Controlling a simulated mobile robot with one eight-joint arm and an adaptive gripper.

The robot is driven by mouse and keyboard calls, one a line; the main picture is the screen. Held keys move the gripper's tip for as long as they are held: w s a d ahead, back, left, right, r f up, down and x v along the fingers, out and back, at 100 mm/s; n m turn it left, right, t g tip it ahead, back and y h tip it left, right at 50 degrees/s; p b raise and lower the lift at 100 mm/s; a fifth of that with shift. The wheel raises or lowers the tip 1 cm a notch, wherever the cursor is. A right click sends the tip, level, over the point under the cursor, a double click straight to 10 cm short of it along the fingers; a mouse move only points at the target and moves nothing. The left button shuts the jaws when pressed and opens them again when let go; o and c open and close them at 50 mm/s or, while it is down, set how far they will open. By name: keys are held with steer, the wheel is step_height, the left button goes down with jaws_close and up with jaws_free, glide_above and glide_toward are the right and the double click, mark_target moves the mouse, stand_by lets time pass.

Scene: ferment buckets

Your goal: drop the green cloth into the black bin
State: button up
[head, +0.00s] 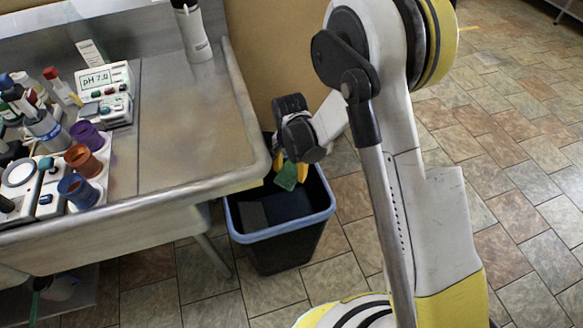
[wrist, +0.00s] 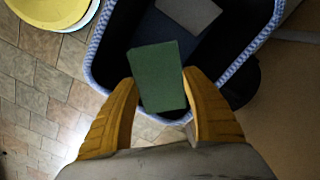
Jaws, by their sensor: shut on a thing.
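The green cloth (wrist: 158,76) is a flat dark green rectangle between the two yellow fingers of my gripper (wrist: 160,108) in the wrist view. In the head view the green cloth (head: 287,176) hangs below my gripper (head: 291,172), over the back part of the bin opening. My gripper is shut on the cloth. The black bin (head: 283,238) stands on the floor beside the table, with a blue-grey rim. In the wrist view the bin rim (wrist: 98,45) surrounds a dark inside, with a grey flat patch at its bottom.
A metal table (head: 190,120) with a raised edge stands left of the bin, close to my gripper. It holds a pH meter (head: 104,90), several coloured cups and bottles, and a white bottle (head: 193,32). Tiled floor (head: 510,150) to the right is clear.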

steer(key=shift+f, duration=0.75)
steer(key=shift+d, duration=0.1)
steer(key=shift+w+d, duration=0.1)
steer(key=shift+w, duration=0.05)
steer(key=o, duration=1.5)
steer(key=shift+r, duration=0.1)
